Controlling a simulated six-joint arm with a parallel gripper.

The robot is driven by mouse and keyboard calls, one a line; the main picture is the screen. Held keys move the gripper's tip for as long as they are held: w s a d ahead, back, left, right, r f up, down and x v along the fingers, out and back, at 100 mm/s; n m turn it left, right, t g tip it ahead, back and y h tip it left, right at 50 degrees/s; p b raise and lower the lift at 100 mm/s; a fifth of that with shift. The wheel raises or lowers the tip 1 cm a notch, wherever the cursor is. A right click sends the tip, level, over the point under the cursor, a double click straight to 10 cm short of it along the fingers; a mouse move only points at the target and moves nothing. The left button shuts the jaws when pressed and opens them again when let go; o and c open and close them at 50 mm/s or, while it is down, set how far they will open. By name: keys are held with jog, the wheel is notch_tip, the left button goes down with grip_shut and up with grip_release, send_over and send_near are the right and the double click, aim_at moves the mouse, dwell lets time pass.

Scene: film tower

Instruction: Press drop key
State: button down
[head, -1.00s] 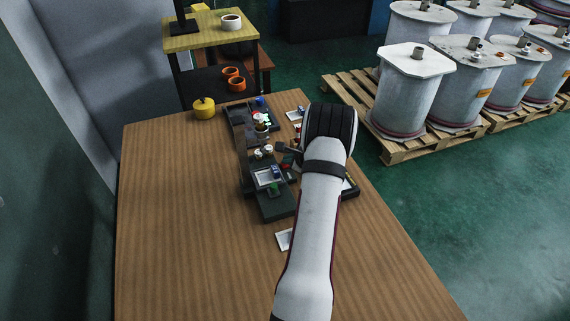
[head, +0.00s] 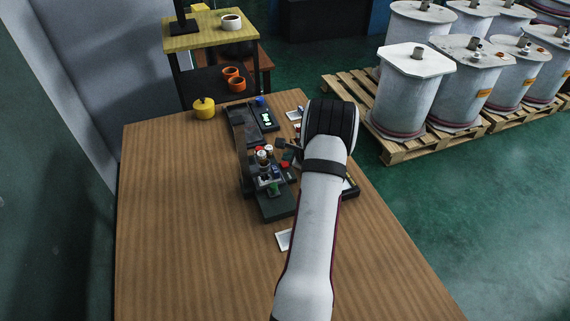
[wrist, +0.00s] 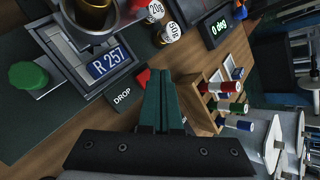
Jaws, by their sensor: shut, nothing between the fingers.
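The drop key is a dark block with a white DROP label (wrist: 122,95) and a red part (wrist: 142,79) in the wrist view. In the head view a small red patch (head: 285,164) shows beside the dark apparatus. My gripper (wrist: 162,80) is shut and empty, its green fingertips right beside the red part and covering some of it. I cannot tell whether they touch. In the head view my gripper is mostly hidden by my own wrist.
A grey frame with a blue R 257 tag (wrist: 108,62) sits under a round metal holder (wrist: 100,22). The table's left part is clear.

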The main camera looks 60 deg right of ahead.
aim_at(288, 166)
jog(key=shift+r, duration=2.5)
